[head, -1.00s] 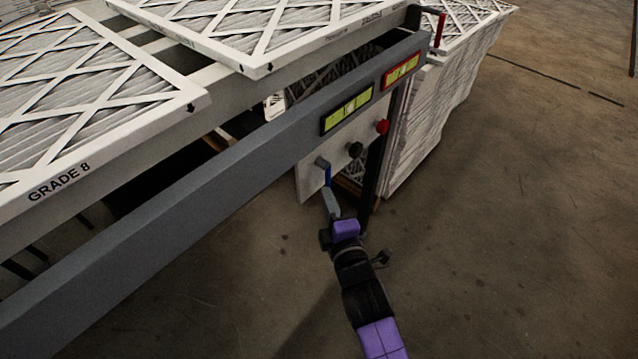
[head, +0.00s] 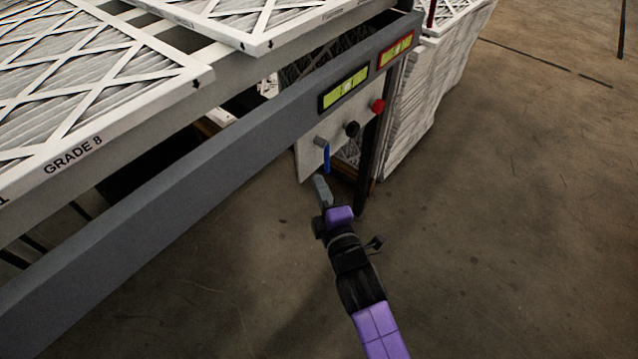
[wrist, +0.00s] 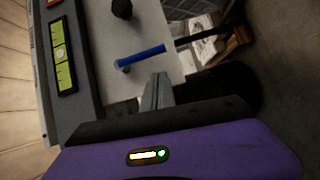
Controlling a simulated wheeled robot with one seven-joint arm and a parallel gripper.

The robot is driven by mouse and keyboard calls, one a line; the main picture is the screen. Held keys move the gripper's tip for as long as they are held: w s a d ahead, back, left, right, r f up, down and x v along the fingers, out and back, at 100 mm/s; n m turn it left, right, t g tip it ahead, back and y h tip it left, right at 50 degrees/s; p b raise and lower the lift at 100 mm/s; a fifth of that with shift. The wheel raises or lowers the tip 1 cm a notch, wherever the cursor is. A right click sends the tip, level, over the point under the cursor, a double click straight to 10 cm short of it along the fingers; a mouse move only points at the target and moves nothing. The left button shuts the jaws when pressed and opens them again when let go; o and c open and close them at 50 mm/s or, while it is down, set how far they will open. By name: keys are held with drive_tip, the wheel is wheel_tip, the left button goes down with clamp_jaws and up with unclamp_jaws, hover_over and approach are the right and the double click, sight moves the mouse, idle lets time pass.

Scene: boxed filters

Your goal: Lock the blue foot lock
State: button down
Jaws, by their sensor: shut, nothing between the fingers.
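The blue lock handle (head: 327,157) hangs roughly straight down from a grey pivot on the white panel (head: 309,165) under the grey rail. In the wrist view, the blue handle (wrist: 142,56) lies across the picture, with its pivot at the left end. My gripper (head: 319,181) is shut and empty, just below and slightly left of the handle's lower end in the head view. In the wrist view, my fingertips (wrist: 160,78) point at the handle's free-end half, with a small gap visible. Whether they touch it in depth is unclear.
A black knob (head: 352,129) and a red button (head: 377,106) sit beside the handle. Two green level gauges (head: 344,88) are on the rail. A dark post (head: 369,165) stands to the right, with stacked white filters (head: 425,110) behind. The floor to the right is open.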

drive_tip(key=p+v, duration=0.2)
drive_tip(key=v, duration=0.8)
drive_tip(key=shift+s+f, duration=0.2)
drive_tip(key=shift+s, duration=0.1)
drive_tip(key=shift+a, duration=0.15)
drive_tip(key=s+d+r+m+g+h, duration=0.1)
drive_tip(key=s+d+r+m+h, duration=0.15)
drive_tip(key=s+d+m, duration=0.65)
drive_tip(key=s+d+r+m+h, duration=0.1)
drive_tip(key=s+d+r+m, duration=0.3)
drive_tip(key=s, duration=0.9)
drive_tip(key=s+d+r+m+g+h, duration=0.15)
drive_tip(key=s+d+m, duration=0.35)
drive_tip(key=s+m, duration=0.5)
wheel_tip(320, 180, up, 13)
drive_tip(key=s+n+p, duration=0.1)
drive_tip(key=n+p, duration=0.1)
drive_tip(key=p, duration=1.1)
drive_tip(key=shift+s+t, duration=0.25)
drive_tip(key=shift+t, duration=0.1)
drive_tip(key=shift+a, duration=0.1)
